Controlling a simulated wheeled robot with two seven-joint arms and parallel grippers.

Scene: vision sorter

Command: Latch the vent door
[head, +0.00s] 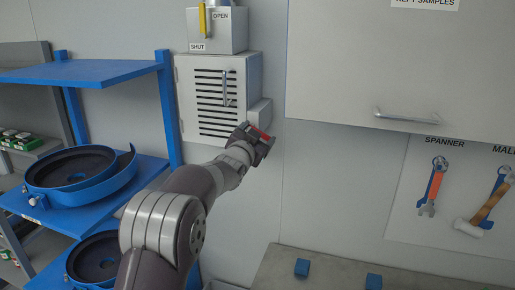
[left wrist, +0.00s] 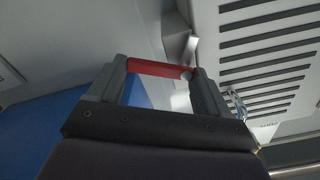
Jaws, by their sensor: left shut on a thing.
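The vent door (head: 208,96) is the slatted light-grey front of a wall box, with an upright bar handle (head: 225,89). It looks flush with its box. Its slats also show at the right of the left wrist view (left wrist: 275,62). A small grey block (head: 259,111) sits at its right side. A red latch lever (head: 261,131) lies just below that block. My left gripper (head: 259,138) is shut on the red lever, which spans between the two fingers in the left wrist view (left wrist: 158,68). The lever's mount is partly hidden. My right gripper is out of view.
Above the vent is a box (head: 218,38) marked OPEN and SHUT with a yellow lever (head: 203,20). A wall cabinet (head: 370,70) is at the right. Blue shelves (head: 85,72) with round bowls stand left. A bench (head: 330,270) with blue cubes is below.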

